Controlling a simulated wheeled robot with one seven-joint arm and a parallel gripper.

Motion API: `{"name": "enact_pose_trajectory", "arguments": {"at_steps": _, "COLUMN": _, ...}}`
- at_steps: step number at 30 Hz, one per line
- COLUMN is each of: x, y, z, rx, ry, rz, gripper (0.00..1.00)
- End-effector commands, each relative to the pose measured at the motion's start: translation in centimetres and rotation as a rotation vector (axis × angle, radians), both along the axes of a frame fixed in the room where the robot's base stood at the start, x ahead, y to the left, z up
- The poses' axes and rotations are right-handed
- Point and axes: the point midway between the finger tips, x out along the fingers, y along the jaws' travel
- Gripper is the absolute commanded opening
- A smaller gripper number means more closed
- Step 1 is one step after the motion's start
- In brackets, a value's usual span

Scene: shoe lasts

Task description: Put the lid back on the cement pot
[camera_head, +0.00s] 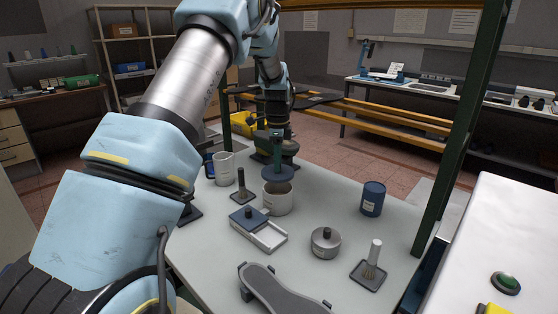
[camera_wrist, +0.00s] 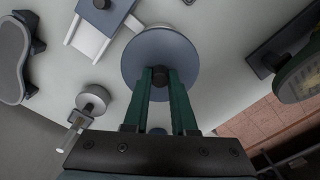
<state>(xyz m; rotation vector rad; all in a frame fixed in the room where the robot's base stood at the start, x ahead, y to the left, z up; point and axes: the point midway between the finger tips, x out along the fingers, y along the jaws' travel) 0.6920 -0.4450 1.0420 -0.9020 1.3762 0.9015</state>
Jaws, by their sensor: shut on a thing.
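My gripper (camera_head: 277,158) is shut on the black knob of a round blue-grey lid (camera_head: 277,174). In the wrist view the green fingers (camera_wrist: 168,82) close on the knob, and the lid (camera_wrist: 150,48) faces the camera. The cement pot (camera_head: 278,203) is a pale, open cylinder on the table. The lid hangs just above its rim, and part of the dark opening shows beneath. The lid looks roughly level and apart from the rim. I cannot tell how exactly it is centred.
On the table (camera_head: 205,270) stand a pale mug (camera_head: 224,169), a dark post on a base (camera_head: 241,187), a box with a blue block (camera_head: 267,236), a metal round tin (camera_head: 325,243), a blue can (camera_head: 373,199) and a white post (camera_head: 374,258). A green upright (camera_head: 459,120) stands at right.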

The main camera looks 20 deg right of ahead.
Motion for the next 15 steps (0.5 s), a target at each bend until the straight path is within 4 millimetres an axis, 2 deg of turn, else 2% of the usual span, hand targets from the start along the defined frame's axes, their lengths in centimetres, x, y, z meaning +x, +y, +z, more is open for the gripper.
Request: {"name": "enact_pose_trajectory", "arguments": {"at_steps": 15, "x": 0.0, "y": 0.0, "z": -4.8, "rx": 0.001, "ry": 0.001, "rz": -0.001, "gripper": 0.00}}
